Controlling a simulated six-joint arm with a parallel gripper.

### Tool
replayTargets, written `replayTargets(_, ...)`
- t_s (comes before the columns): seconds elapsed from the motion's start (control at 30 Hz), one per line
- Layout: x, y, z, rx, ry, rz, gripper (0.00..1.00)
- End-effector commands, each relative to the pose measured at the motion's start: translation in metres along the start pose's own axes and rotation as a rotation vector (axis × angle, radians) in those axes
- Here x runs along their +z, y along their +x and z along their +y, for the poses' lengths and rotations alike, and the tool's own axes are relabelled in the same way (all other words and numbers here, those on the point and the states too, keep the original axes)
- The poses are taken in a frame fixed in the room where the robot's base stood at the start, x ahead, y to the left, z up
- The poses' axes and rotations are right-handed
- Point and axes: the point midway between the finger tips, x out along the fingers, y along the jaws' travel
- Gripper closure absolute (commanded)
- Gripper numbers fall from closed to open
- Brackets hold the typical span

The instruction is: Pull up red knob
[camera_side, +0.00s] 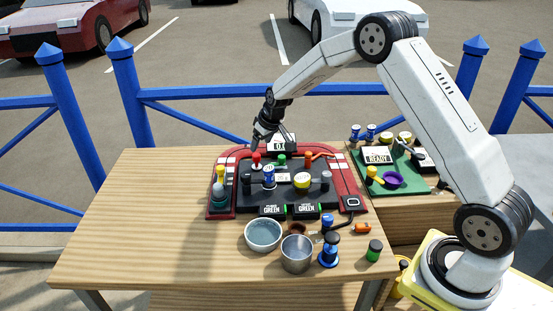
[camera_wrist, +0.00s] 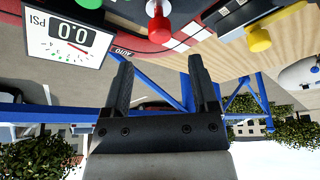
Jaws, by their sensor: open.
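The red knob (camera_side: 256,157) stands on a white stem near the back left of the dark panel (camera_side: 243,204) with the red border. My gripper (camera_side: 255,143) hangs tilted just above and behind it in the side view. In the wrist view the red knob (camera_wrist: 158,28) is at the top centre, beyond my gripper (camera_wrist: 160,62). The two dark fingers are apart with nothing between them. The knob lies ahead of the fingertips, roughly in line with the gap, and does not touch them.
A white gauge (camera_wrist: 68,35) stands close to the knob. A green knob (camera_side: 281,160) and an orange-red lever (camera_side: 318,155) are to its right. A grey bowl (camera_side: 263,235) and a metal cup (camera_side: 296,254) stand in front. The table's left part is clear.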

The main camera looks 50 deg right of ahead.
Motion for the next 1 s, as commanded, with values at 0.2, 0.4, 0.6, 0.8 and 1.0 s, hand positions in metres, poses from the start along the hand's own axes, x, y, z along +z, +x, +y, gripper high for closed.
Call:
replayTargets(0.2, 0.0, 0.024, 0.0, 0.0, 0.0, 0.0, 0.24)
replayTargets(0.4, 0.0, 0.044, 0.0, 0.001, 0.0, -0.001, 0.24)
replayTargets(0.6, 0.0, 0.056, 0.0, 0.001, 0.0, 0.001, 0.24)
replayTargets(0.8, -0.001, 0.059, 0.0, 0.002, 0.0, 0.002, 0.24)
replayTargets(1.0, 0.0, 0.059, 0.0, 0.002, 0.0, 0.002, 0.24)
